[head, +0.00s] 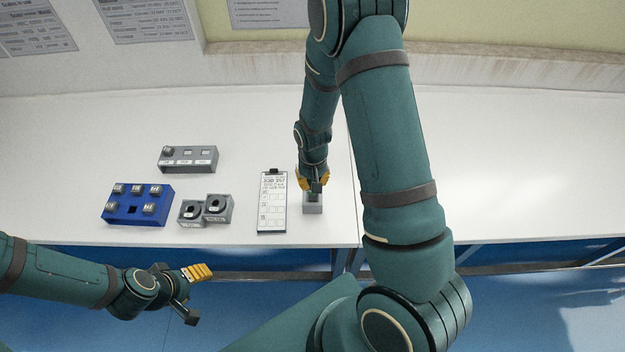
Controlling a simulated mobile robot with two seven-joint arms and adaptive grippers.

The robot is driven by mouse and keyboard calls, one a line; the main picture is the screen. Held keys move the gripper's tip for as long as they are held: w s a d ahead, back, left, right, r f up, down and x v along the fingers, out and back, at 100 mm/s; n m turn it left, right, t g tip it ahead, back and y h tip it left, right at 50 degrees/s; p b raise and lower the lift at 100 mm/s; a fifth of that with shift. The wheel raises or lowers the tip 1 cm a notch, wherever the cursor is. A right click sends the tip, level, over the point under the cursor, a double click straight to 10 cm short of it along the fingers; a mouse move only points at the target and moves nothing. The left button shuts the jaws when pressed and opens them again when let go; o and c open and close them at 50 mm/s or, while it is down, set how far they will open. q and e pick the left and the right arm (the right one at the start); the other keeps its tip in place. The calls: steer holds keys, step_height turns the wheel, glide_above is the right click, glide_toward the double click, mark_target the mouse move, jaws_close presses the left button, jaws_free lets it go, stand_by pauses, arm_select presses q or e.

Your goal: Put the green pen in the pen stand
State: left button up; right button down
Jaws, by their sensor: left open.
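I cannot make out a green pen; my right gripper may hide it. A small grey block (312,208), possibly the pen stand, is near the table's front edge, right of a clipboard. My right gripper (313,184) points down over this block and covers its back part. Whether its fingers are apart or closed on something is not clear. My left gripper (197,295) is open and empty, in front of the table's front edge at lower left.
The clipboard (273,205) lies on the white table (90,130). To its left are two grey blocks with round dark tops (206,209), a blue block with several metal pieces (119,210) and a grey holder (188,160). The table's right side looks clear.

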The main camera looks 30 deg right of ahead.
steer(key=shift+f, duration=0.2)
steer(key=shift+f+b, duration=0.35)
steer(key=shift+b, duration=0.1)
steer(key=shift+f+b, duration=1.6)
steer(key=shift+f, duration=0.35)
steer(key=c, duration=0.9)
jaws_free()
steer(key=shift+c, duration=0.2)
steer(key=shift+r, duration=0.1)
step_height(320, 180, up, 12)
steer(key=shift+f, duration=0.1)
steer(key=shift+s, duration=0.15)
